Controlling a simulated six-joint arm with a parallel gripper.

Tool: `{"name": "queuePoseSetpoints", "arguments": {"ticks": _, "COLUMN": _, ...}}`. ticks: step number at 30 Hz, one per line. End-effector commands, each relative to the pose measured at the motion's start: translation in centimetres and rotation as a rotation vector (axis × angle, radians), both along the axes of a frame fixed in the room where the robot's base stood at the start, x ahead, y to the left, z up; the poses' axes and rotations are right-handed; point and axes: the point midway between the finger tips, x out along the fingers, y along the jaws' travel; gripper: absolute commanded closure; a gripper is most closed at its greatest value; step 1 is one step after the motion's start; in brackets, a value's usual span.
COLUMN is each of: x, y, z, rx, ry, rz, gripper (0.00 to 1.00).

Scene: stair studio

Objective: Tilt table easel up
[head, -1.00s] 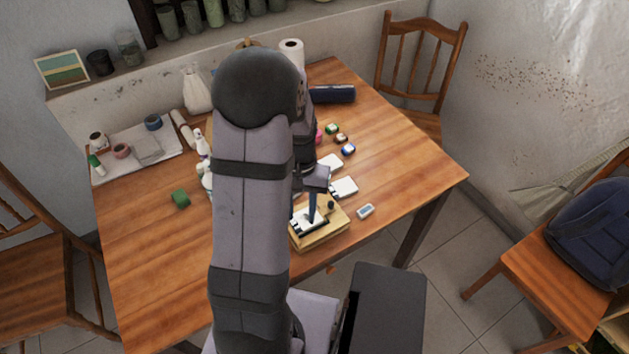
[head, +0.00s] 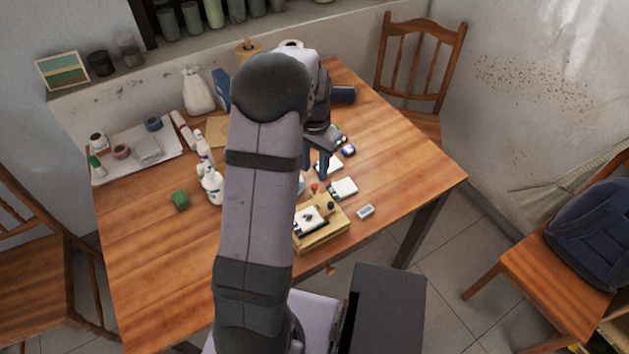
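The table easel (head: 326,233) is a small light-wood box near the front edge of the wooden table. A white sheet or panel with a dark mark (head: 308,219) lies on its top, and a dark knob stands at its back right. The panel looks low, but its exact tilt is hard to tell. My arm hides the easel's left end. My gripper (head: 316,169) is behind the easel, apart from it and above the table. Its two fingers point down with a gap between them, and nothing shows between them.
White pads (head: 343,188) and a small pale blue block (head: 365,211) lie just behind and right of the easel. Small jars (head: 347,150) and a dark roll (head: 342,95) are farther back. The table's right side is clear.

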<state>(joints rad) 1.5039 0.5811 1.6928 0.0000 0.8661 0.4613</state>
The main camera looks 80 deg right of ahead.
Motion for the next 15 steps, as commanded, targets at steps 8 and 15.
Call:
{"name": "queuePoseSetpoints", "arguments": {"ticks": 8, "x": 0.0, "y": 0.2, "z": -3.4, "rx": 0.007, "ry": 0.0, "rz": 0.001, "gripper": 0.66}}
{"name": "queuePoseSetpoints", "arguments": {"ticks": 15, "x": 0.0, "y": 0.1, "z": -5.9, "rx": 0.004, "ry": 0.0, "rz": 0.002, "gripper": 0.66}}
